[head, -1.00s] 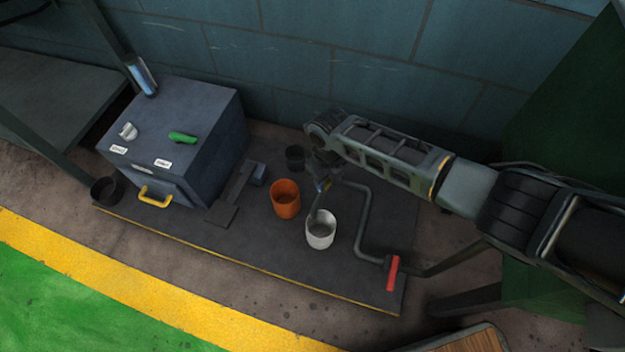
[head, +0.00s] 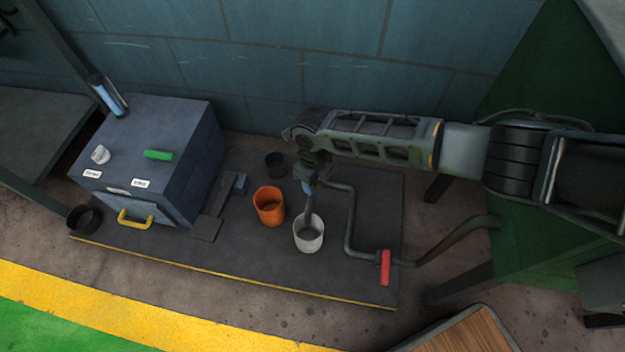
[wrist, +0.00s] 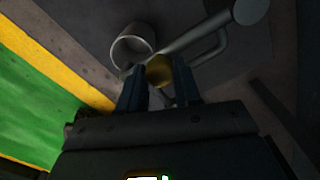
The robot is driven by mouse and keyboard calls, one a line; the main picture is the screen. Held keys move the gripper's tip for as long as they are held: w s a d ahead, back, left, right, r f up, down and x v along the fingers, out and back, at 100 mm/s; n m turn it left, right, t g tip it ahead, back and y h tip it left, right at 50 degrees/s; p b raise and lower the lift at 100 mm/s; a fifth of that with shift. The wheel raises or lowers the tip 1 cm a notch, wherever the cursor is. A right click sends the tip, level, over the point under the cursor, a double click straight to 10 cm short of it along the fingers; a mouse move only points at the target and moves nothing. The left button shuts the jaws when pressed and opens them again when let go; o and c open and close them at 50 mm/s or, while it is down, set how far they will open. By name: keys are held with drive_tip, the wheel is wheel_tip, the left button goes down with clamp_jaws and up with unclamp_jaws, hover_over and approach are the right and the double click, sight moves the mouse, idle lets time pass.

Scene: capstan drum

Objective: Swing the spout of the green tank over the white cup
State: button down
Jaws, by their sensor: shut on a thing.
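The white cup (head: 308,238) stands on the dark platform, right of the orange cup. A grey pipe spout (head: 349,222) runs from the green tank (head: 540,235) at right, past a red handle (head: 385,268), and bends back toward the cup. Its end appears above the white cup's mouth in the head view. My gripper (head: 309,186) is over the cup's far side, shut on the spout. In the wrist view the gripper (wrist: 160,88) closes around a brass-yellow part of the spout (wrist: 158,70), beside the white cup (wrist: 132,46). The exact outlet position is partly hidden by the fingers.
The orange cup (head: 269,206) stands close left of the white cup, and a black cup (head: 276,164) behind. A blue-grey box (head: 160,150) with knobs and a yellow handle fills the platform's left.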

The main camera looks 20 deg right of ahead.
drive_tip(key=c, duration=0.8)
unclamp_jaws()
drive_tip(key=shift+r, duration=0.15)
wheel_tip(320, 180, up, 8)
drive_tip(key=p, duration=0.7)
drive_tip(key=shift+f, duration=0.2)
